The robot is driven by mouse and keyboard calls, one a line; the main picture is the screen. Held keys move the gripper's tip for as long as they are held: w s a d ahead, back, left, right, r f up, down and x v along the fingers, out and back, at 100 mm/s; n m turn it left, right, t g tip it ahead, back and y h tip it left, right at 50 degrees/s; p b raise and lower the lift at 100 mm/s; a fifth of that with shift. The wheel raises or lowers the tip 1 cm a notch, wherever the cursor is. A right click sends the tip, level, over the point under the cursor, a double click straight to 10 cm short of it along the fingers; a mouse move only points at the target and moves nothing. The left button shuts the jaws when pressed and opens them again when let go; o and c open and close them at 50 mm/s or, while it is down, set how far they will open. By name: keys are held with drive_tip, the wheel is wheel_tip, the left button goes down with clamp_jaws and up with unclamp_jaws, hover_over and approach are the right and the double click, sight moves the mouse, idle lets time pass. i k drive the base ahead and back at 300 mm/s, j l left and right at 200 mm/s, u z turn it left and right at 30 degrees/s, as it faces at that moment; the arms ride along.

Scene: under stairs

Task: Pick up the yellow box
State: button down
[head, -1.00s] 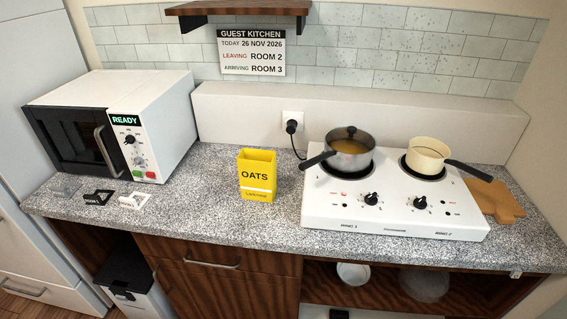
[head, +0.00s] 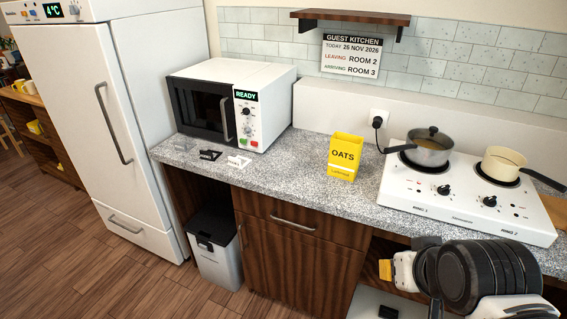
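The yellow box (head: 344,157), labelled OATS, stands upright on the speckled grey counter (head: 300,170), between the microwave and the hob. Its top looks open. My arm shows at the lower right, in front of the counter. My gripper (head: 388,270) is at its left end, lower in the picture than the box and clearly apart from it. A small yellow part shows at its tip; the finger gap cannot be made out.
The microwave (head: 218,105) stands left of the box. The hob (head: 455,205) to the right carries a dark pot (head: 428,150) and a cream pan (head: 502,165). Small tags (head: 238,161) lie before the microwave. A wall shelf (head: 350,18) hangs above. A bin (head: 214,250) stands below.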

sight(346, 149)
drive_tip(key=i+j+z, duration=0.25)
drive_tip(key=z, duration=0.15)
drive_tip(key=i+j+z, duration=0.25)
drive_tip(key=j+z, duration=0.15)
drive_tip(key=i+j+z, duration=0.15)
drive_tip(key=j+z, duration=0.6)
drive_tip(key=j, duration=0.15)
drive_tip(key=i+j+z, duration=0.1)
drive_tip(key=j+z, duration=0.7)
drive_tip(key=j, duration=0.2)
drive_tip(key=k+z, duration=0.1)
drive_tip(key=k, duration=0.15)
drive_tip(key=i+u, duration=0.1)
drive_tip(key=i, duration=0.1)
